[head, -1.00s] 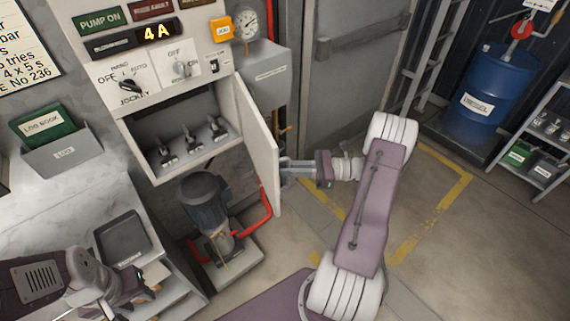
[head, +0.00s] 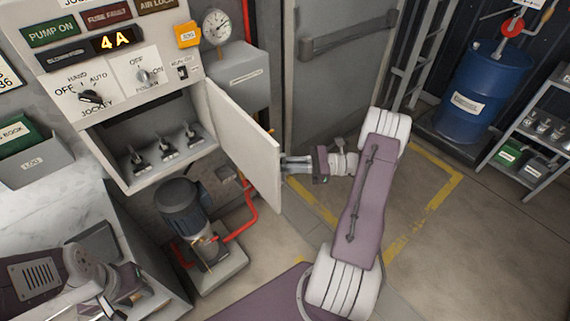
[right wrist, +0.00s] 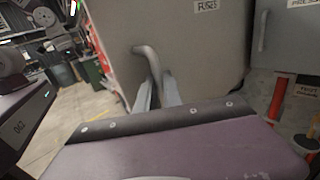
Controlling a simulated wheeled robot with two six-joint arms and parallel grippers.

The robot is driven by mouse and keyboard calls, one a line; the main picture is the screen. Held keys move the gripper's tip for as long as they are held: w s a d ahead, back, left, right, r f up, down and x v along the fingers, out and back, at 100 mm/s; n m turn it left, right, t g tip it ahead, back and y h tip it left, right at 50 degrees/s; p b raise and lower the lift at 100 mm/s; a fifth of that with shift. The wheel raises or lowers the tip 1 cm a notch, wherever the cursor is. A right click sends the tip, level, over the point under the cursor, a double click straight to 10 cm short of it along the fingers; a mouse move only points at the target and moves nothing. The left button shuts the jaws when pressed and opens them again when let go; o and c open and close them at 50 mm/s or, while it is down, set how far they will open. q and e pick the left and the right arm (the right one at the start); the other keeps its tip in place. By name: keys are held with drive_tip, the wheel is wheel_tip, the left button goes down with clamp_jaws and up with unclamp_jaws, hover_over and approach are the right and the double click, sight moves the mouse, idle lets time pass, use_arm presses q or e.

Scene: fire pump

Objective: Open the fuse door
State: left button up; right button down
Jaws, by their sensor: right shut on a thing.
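The fuse door (head: 240,140) is a pale flat panel hinged at the right side of the open fuse compartment (head: 150,175). It stands swung well out to the right. In the right wrist view the door (right wrist: 200,60) carries a "FUSES" label and a grey bent bar handle (right wrist: 148,56). My right gripper (head: 288,165) is at the door's free edge, shut on the handle; the wrist view shows its fingers (right wrist: 157,92) around the handle's lower part. My left gripper (head: 122,303) is low at the left, away from the door; its jaw state is unclear.
Several fuse switches (head: 168,148) sit inside the compartment. A jockey pump (head: 185,210) with red pipe stands below the door. A log holder (head: 35,165) is at the left. A blue drum (head: 475,95) and shelf stand at the right. The yellow-marked floor is clear.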

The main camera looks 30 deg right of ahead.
drive_tip(key=c, duration=1.5)
unclamp_jaws()
drive_tip(key=b+v, duration=0.2)
drive_tip(key=v, duration=0.7)
